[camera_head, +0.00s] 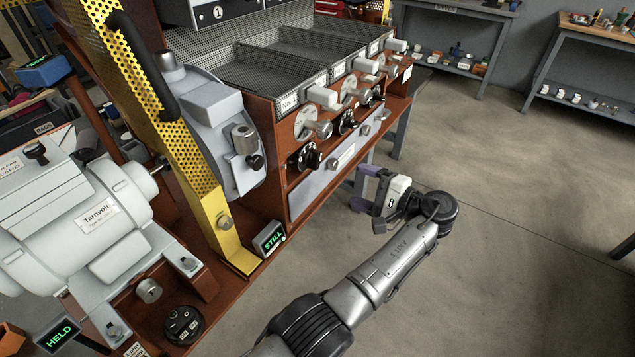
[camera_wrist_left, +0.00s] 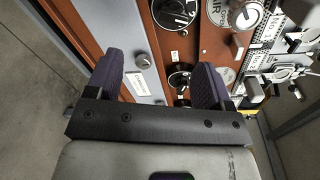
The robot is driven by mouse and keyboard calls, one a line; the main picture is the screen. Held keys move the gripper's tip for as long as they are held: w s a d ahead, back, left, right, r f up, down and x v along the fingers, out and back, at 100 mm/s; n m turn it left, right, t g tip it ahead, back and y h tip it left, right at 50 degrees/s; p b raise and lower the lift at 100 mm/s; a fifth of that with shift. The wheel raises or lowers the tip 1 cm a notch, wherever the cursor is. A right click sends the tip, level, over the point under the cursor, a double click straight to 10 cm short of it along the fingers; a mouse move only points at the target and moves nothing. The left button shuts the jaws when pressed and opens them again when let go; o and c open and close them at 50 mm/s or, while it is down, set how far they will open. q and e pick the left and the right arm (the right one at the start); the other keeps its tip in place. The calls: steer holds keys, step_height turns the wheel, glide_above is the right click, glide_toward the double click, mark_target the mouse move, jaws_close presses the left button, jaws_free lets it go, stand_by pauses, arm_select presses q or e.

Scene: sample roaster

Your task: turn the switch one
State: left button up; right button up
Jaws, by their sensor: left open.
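Several black rotary switches sit on the brown front panel of the roaster. The nearest one (camera_head: 305,157) is below the nearest tray; I cannot read which is numbered one. In the left wrist view a black switch (camera_wrist_left: 172,14) with a dial shows at the top, and a smaller-looking one (camera_wrist_left: 180,79) shows between the fingers. My left gripper (camera_head: 362,188) is open and empty, a little in front of the panel's lower edge, apart from the switches. Its purple-padded fingers (camera_wrist_left: 156,75) point at the panel in the wrist view. My right gripper is not in view.
Silver-grey handles (camera_head: 320,129) stick out above the switches. A yellow perforated guard (camera_head: 185,140) and a grey drum housing (camera_head: 85,215) stand on the left. A small "STILL" display (camera_head: 270,239) sits at the bench corner. The floor to the right is clear.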

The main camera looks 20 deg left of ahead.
mark_target(320, 162)
arm_select(q)
steer(key=shift+y, duration=0.6)
steer(key=shift+w+r+b+x, duration=0.15)
steer(key=shift+b+x, duration=0.9)
steer(key=shift+x, duration=1.05)
steer(key=shift+w+r+b+x, duration=0.1)
steer(key=shift+b+x, duration=0.9)
steer(key=shift+x, duration=1.15)
steer(key=shift+w+r+b+x, duration=0.15)
steer(key=shift+b+x, duration=0.9)
steer(key=shift+x, duration=1.05)
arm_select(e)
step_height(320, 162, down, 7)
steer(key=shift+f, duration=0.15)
arm_select(q)
steer(key=shift+d, duration=0.1)
steer(key=c, duration=0.9)
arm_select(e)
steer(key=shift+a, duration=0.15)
